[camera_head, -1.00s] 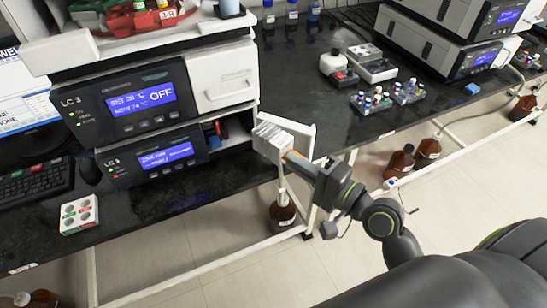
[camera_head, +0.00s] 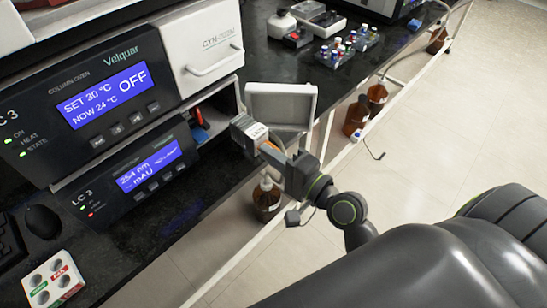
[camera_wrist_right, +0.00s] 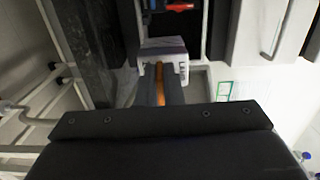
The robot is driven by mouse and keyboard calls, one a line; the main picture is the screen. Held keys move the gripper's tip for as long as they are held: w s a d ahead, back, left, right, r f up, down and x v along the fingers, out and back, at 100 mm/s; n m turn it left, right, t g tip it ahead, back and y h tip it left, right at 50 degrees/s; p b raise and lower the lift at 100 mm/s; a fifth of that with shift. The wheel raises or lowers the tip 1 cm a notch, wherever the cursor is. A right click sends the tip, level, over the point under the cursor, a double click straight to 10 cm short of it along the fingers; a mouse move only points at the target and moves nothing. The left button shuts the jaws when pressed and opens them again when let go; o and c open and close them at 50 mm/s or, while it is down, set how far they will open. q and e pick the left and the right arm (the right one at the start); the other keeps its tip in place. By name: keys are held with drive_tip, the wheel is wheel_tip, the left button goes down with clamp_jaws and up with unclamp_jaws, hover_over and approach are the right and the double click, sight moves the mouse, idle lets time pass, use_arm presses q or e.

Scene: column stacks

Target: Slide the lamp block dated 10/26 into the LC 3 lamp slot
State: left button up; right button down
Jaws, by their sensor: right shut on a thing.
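My right gripper (camera_head: 264,146) is shut on a grey-and-white lamp block (camera_head: 244,129), which has a small label too small to read. The block also shows in the right wrist view (camera_wrist_right: 163,47), between the fingertips (camera_wrist_right: 160,88). The lower LC 3 unit (camera_head: 145,175) has a lit screen reading 254 nm. At its right end is an open, dark bay (camera_head: 208,122) with red and blue parts inside. The block is held at the front right of this bay, beside the open white door (camera_head: 282,104). The lamp slot itself is hidden or too dark to tell. My left gripper is not in view.
The column oven (camera_head: 110,100) sits above the lower unit, with a white handled door (camera_head: 205,48) beside the screen. A white tray with round wells (camera_head: 52,281) lies on the dark bench. Brown bottles (camera_head: 266,198) stand below the bench edge.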

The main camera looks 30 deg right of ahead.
sight(241, 133)
drive_tip(key=shift+x, duration=4.75)
drive_tip(key=shift+d+x, duration=0.2)
drive_tip(key=shift+x, duration=2.3)
drive_tip(key=shift+f, duration=0.15)
drive_tip(key=shift+d, duration=0.1)
drive_tip(key=c, duration=1.6)
unclamp_jaws()
drive_tip(key=shift+o, duration=0.5)
